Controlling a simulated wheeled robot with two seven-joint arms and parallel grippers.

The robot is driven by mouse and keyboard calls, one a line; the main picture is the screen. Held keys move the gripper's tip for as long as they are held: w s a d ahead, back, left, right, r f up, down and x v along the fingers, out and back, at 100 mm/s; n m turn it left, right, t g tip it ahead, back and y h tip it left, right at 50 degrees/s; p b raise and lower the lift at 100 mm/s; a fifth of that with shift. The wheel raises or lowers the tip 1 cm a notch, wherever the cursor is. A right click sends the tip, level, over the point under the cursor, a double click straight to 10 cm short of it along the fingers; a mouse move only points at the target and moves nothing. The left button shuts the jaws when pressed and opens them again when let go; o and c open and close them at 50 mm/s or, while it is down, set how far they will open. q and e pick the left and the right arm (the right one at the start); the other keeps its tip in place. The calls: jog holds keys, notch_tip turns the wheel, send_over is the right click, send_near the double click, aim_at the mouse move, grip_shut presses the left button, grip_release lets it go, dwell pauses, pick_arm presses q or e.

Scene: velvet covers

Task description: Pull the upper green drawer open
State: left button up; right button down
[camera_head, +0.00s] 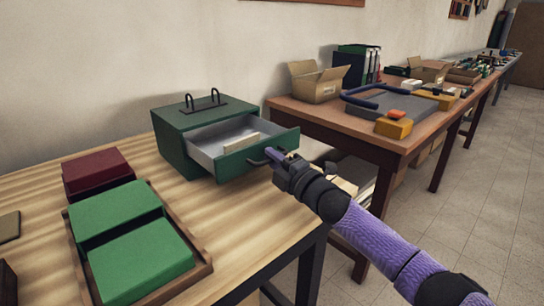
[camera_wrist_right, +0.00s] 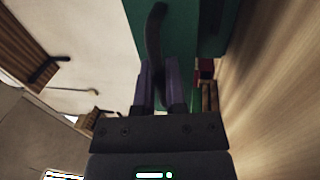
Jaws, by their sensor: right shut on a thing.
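The green drawer cabinet (camera_head: 172,143) stands at the far right end of the near wooden table. Its upper drawer (camera_head: 236,160) stands well out, showing a grey inside with a pale block (camera_head: 242,142) in it. My right gripper (camera_head: 277,158) is at the drawer front, shut on the dark curved handle. In the right wrist view the handle (camera_wrist_right: 154,35) runs between the two fingers (camera_wrist_right: 160,88), with the green front behind. The fingers hide part of the handle. Whether a lower drawer lies beneath cannot be told. My left gripper is out of view.
On the near table (camera_head: 245,238), a wooden tray (camera_head: 200,272) holds green boxes (camera_head: 140,262), with a dark red box (camera_head: 96,170) behind. A second table (camera_head: 335,125) to the right carries a cardboard box (camera_head: 316,85), binders and tools. Floor is clear at right.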

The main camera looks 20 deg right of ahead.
jog(key=shift+s, duration=0.15)
jog(key=c, duration=0.7)
grip_release()
jog(key=shift+c, duration=0.2)
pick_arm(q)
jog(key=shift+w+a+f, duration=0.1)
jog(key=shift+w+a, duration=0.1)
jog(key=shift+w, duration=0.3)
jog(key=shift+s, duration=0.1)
pick_arm(e)
jog(key=shift+d, duration=0.1)
jog(key=p+v, duration=0.3)
jog(key=v, duration=0.6)
jog(key=shift+p, duration=0.4)
jog(key=shift+s+f, duration=0.1)
jog(key=shift+s, duration=0.15)
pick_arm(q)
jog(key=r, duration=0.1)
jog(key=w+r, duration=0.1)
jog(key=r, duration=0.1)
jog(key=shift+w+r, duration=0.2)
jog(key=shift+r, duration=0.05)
pick_arm(e)
jog(key=shift+d, duration=0.1)
